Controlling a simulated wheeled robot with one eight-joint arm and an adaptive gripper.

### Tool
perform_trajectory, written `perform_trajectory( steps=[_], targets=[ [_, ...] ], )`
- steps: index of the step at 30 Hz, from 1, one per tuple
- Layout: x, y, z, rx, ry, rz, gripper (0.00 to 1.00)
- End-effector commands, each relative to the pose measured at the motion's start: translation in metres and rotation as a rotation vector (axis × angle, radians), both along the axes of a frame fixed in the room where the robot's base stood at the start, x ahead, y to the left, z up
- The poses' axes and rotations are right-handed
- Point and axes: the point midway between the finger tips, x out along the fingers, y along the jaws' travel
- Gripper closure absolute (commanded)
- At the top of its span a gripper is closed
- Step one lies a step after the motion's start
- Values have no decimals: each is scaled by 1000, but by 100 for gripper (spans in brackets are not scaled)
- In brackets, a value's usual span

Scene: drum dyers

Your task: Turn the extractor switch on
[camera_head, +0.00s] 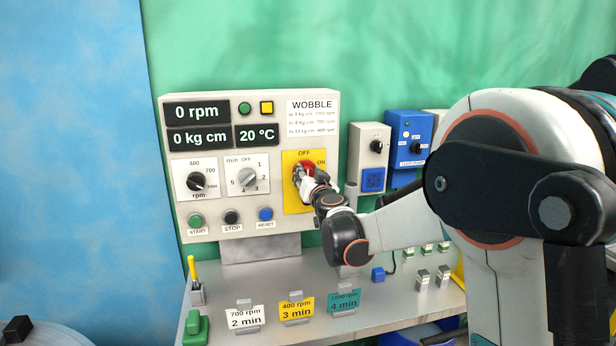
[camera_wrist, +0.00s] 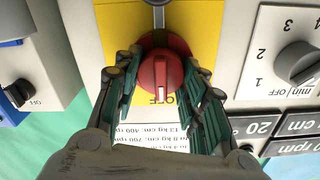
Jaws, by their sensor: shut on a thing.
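A red rotary knob (camera_head: 305,170) sits on a yellow plate (camera_head: 290,200) marked OFF and ON, on the grey control panel. In the wrist view, which shows the panel upside down, the red knob (camera_wrist: 160,72) has its white mark towards OFF. My gripper (camera_head: 312,180) has a finger on each side of this knob and is shut on it. Its fingers partly cover the knob in the head view. No label reading extractor is legible, so I cannot tell whether this knob is the extractor switch.
A grey box (camera_head: 368,150) and a blue box (camera_head: 408,140), each with a black knob, are right of the panel. The panel (camera_head: 215,95) has displays, two dials (camera_head: 197,181) and push buttons. Cards (camera_head: 245,318) stand on the bench below.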

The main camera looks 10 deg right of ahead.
Motion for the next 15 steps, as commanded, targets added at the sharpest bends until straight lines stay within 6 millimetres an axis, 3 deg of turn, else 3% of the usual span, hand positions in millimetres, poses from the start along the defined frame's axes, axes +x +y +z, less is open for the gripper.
perform_trajectory(
  steps=[8,15],
  targets=[
    [0,0,0,83,0,0,86],
    [0,-1,1,265,0,0,86]
  ],
)
